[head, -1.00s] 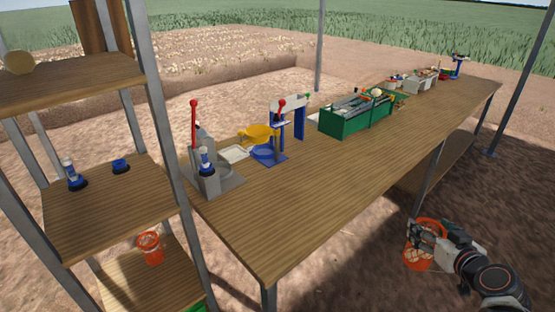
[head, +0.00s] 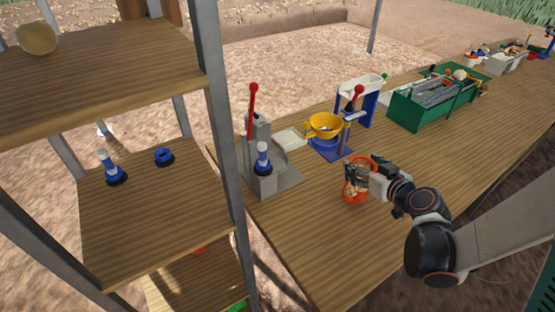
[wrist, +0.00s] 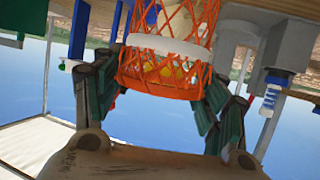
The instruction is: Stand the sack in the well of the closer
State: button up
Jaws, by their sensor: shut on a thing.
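The sack (head: 352,194) is an orange net bag with pale onions in it. In the wrist view the sack (wrist: 165,75) has a white band and sits between my dark fingers. My gripper (head: 360,172) is shut on it near its top, and it looks roughly upright. It appears over the table's near part; I cannot tell how high. The grey machine with a red lever, which looks like the closer (head: 262,184), stands left of the sack at the table's left end. Its round-walled well (head: 288,168) looks empty and lies apart from the sack.
A blue stand (head: 330,151) with a yellow funnel (head: 325,124) and a red lever stands behind the sack. A green sorter (head: 420,110) is farther right. A wooden shelf (head: 150,215) with a grey post stands at the left. Bare tabletop (head: 300,225) lies in front of the closer.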

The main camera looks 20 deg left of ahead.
jog(key=s+a+n+g+y+p, duration=0.2)
jog(key=s+a+n+y+p, duration=0.1)
jog(key=a, duration=1.2)
jog(key=r+b+x, duration=0.2)
jog(key=x, duration=0.7)
jog(key=a+r+b+x, duration=0.1)
jog(key=r+b+x, duration=0.1)
jog(key=x, duration=0.7)
jog(key=shift+w+a, duration=0.35)
jog(key=shift+w, duration=0.1)
jog(key=shift+f, duration=0.2)
jog(key=o, duration=1.1)
jog(key=shift+c, duration=0.2)
